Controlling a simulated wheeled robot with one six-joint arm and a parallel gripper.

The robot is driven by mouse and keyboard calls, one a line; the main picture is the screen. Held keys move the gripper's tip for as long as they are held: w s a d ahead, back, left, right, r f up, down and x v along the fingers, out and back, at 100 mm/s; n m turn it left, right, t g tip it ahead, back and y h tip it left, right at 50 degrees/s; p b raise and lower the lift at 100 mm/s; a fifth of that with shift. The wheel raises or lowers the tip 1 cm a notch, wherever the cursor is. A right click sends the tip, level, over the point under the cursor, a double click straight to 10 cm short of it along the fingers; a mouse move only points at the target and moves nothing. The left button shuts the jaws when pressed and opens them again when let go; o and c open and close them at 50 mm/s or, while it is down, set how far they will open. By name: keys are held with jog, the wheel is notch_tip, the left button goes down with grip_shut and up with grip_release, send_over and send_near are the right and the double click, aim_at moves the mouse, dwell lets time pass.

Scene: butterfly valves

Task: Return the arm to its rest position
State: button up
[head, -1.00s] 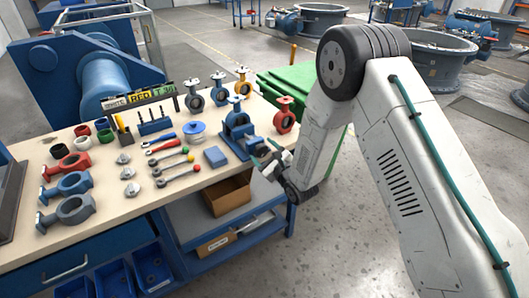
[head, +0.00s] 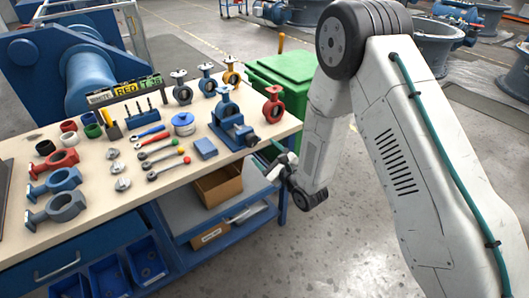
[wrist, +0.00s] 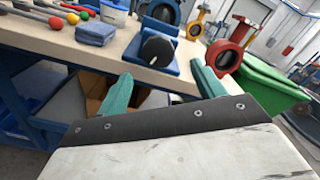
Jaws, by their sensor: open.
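My gripper (head: 276,160) is just off the right front edge of the workbench (head: 150,182), at about the height of its top. In the wrist view its two green fingers (wrist: 160,90) are spread apart with nothing between them. Beyond them on the bench is a blue vise (wrist: 155,48), which also shows in the head view (head: 232,128). A red butterfly valve (head: 272,105) stands at the bench's right end and shows right of the vise in the wrist view (wrist: 230,50). My gripper touches neither.
Several butterfly valves and wrenches lie on the bench. A cardboard box (head: 218,186) sits on the shelf below. A green bin (head: 285,82) stands behind the bench. The floor at front right is clear.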

jog(key=s+d+f+n+g+h, duration=0.3)
jog(key=f+n+g+h, duration=0.2)
jog(key=f+n, duration=0.4)
jog(key=s+d+r+n+g+h, duration=0.3)
jog(key=s+d+n+g, duration=0.2)
jog(key=d, duration=0.2)
jog(key=s+d+r+n+g, duration=0.1)
jog(key=s+d+r+n, duration=0.2)
jog(key=s+r, duration=0.7)
jog(key=s+d+r+n+g+h, duration=0.1)
jog(key=s+d+r+n, duration=0.2)
jog(key=s+d+r, duration=0.3)
jog(key=s+d+r+n+g+h, duration=0.1)
jog(key=s+d+r, duration=0.3)
jog(key=s+r, duration=1)
notch_tip(320, 180, up, 3)
jog(key=shift+s+d+r+n+g, duration=0.15)
jog(key=shift+s+d+n+g, duration=0.2)
jog(key=shift+n, duration=0.55)
